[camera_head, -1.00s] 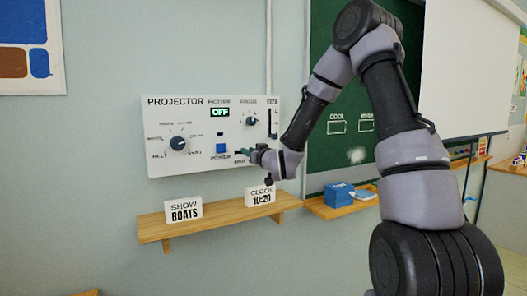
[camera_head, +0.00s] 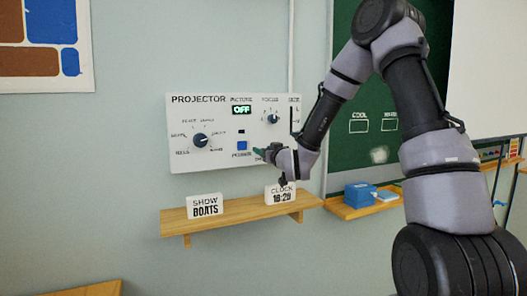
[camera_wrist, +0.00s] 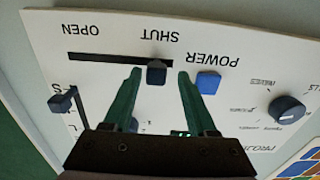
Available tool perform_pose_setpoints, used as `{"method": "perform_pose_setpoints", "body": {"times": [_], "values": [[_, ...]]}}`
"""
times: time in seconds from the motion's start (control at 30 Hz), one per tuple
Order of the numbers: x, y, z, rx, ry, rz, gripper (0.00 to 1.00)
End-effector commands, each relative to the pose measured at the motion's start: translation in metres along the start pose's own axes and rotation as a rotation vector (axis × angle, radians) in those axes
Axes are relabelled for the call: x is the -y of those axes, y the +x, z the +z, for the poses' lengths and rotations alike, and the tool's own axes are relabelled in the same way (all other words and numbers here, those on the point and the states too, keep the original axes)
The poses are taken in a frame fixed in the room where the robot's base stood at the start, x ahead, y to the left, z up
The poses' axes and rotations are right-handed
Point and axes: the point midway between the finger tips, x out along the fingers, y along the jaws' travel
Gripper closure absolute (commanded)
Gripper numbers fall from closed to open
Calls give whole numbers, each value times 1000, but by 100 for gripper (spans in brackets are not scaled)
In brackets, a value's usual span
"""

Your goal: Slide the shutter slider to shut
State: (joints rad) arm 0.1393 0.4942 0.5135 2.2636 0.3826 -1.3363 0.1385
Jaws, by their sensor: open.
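The white projector panel (camera_head: 216,160) is on the wall in the head view. It fills most of the wrist view, upside down. There the shutter slider's black knob (camera_wrist: 156,71) sits in a dark slot (camera_wrist: 100,59) between the labels OPEN and SHUT, near the slot's SHUT end. My gripper (camera_wrist: 160,74) is open, with one green finger on each side of the knob. Small gaps seem to show on both sides; I cannot tell whether either finger touches it. In the head view my gripper (camera_head: 262,152) is at the panel's lower right and hides the slider.
A blue power button (camera_wrist: 208,82) is close beside one finger. A dial (camera_wrist: 287,109) and another black slider knob (camera_wrist: 60,103) are also on the panel. A wooden shelf (camera_head: 240,212) below holds a SHOW BOATS sign (camera_head: 205,206) and a CLOCK sign (camera_head: 280,194).

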Motion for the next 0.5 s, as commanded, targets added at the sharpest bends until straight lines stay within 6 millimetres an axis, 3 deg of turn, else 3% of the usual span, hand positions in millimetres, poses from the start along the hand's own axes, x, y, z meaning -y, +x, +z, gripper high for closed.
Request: {"method": "perform_pose_setpoints", "body": {"times": [0.5], "values": [[1, -91, 0, 1, -1, -1, 43]]}}
